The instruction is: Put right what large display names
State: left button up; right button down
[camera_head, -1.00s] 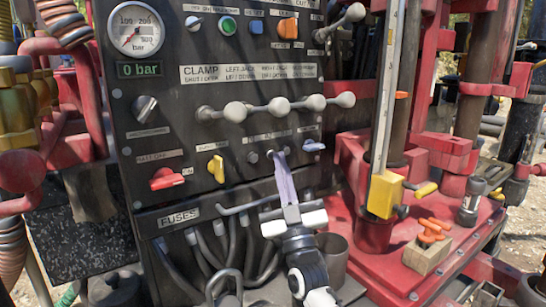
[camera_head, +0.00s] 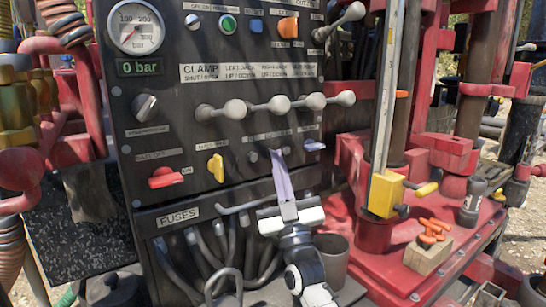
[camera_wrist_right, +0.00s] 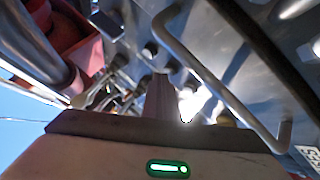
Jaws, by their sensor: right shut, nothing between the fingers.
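The control panel (camera_head: 160,100) fills the left and middle of the head view. A row of ball-ended levers (camera_head: 281,105) crosses the panel. My right gripper (camera_head: 278,152) is shut and empty, its pale purple fingers pointing up at small grey toggles (camera_head: 253,157) on the lower panel. I cannot tell whether it touches them.
A fuse section (camera_head: 180,217) with grey cables and a bent handle lies below the panel. A metal cup (camera_head: 331,258) stands right of my gripper. A yellow block (camera_head: 384,194) on a pole, a wooden box (camera_head: 427,257) with orange-handled items and a flashlight (camera_head: 472,203) occupy the red deck.

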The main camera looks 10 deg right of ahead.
jog(key=shift+s, duration=0.1)
jog(key=shift+s+d+p, duration=0.3)
jog(key=shift+s+p, duration=0.5)
jog(key=s+p, duration=0.1)
jog(key=s+d+p, duration=0.1)
jog(key=s, duration=0.1)
jog(key=s+p, duration=0.1)
jog(key=shift+s+d, duration=0.35)
jog(key=shift+f, duration=0.1)
